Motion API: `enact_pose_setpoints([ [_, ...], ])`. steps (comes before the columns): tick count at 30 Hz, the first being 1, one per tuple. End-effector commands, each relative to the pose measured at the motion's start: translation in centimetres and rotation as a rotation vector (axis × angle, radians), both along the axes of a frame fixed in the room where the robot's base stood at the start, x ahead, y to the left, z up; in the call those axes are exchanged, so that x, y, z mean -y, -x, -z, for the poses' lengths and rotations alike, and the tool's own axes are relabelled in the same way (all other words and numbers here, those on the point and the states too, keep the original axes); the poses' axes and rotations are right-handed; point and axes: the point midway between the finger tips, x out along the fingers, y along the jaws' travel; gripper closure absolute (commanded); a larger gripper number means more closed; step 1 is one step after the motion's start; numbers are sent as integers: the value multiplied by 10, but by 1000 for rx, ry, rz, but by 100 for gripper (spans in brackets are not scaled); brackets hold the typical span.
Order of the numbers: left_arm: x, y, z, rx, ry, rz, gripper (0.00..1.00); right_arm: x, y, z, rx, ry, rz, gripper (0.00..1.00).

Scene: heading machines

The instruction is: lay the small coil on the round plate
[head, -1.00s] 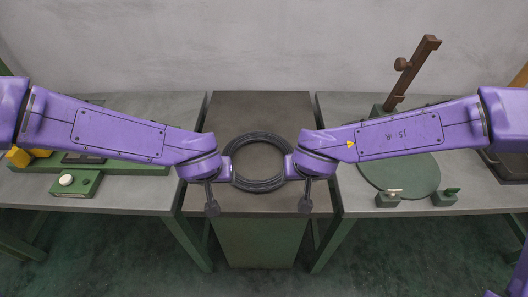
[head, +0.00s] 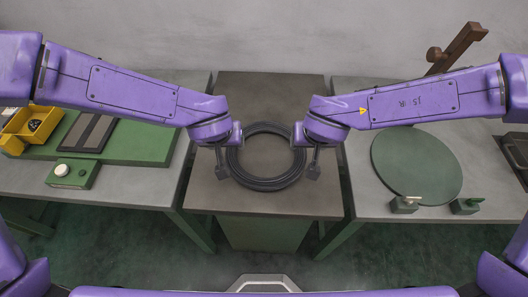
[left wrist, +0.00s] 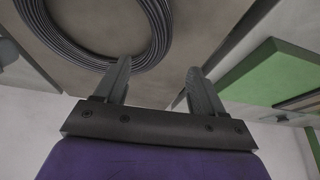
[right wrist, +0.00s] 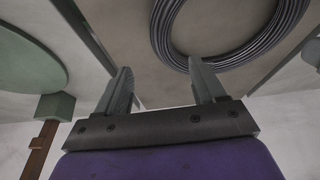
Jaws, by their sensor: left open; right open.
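The coil (head: 264,185) is a dark ring of wound wire lying flat on the grey-brown top of the middle stand. My left gripper (head: 222,172) is open at the coil's left side, and my right gripper (head: 313,172) is open at its right side. In the left wrist view one finger of the left gripper (left wrist: 158,68) overlaps the coil (left wrist: 80,50). In the right wrist view one finger of the right gripper (right wrist: 165,75) overlaps the coil (right wrist: 165,35). I cannot tell whether they touch it. The round plate (head: 415,165) is a flat green disc on the right table, empty.
The middle stand (head: 265,215) is separated from both side tables by narrow gaps. Small green blocks (head: 404,205) sit by the plate's front edge, and a brown post (head: 455,50) rises behind it. A yellow bin (head: 18,128) and a green board (head: 145,145) are on the left table.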

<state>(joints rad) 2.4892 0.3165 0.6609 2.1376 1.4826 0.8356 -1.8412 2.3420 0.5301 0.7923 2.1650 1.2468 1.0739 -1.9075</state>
Motion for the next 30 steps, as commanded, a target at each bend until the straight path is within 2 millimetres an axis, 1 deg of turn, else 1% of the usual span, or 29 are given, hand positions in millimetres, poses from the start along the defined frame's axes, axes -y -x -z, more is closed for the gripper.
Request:
enact_pose_setpoints([
  [9, -4, -21, 54, -4, -3, -7, 31, -3, -23, 55, -5, 2, -7, 31],
  [12, -3, -28, 70, -4, -3, -4, 31, -3, -29, 70, -4, 2, -7, 31],
  [15, -3, -34, 82, -3, -1, -5, 31, -2, -35, 82, -3, 1, -5, 31],
  [20, -3, -38, 91, -1, -2, -4, 31, -2, -39, 91, -1, 1, -6, 31],
  [28, -3, -38, 92, -1, -1, -6, 31, -3, -40, 92, -1, 1, -7, 31],
  [29, -3, -38, 92, -1, -1, -6, 37, -3, -40, 92, -1, 1, -7, 37],
  [30, -3, -38, 92, -1, -1, -6, 50, -3, -40, 92, -1, 1, -7, 50],
])
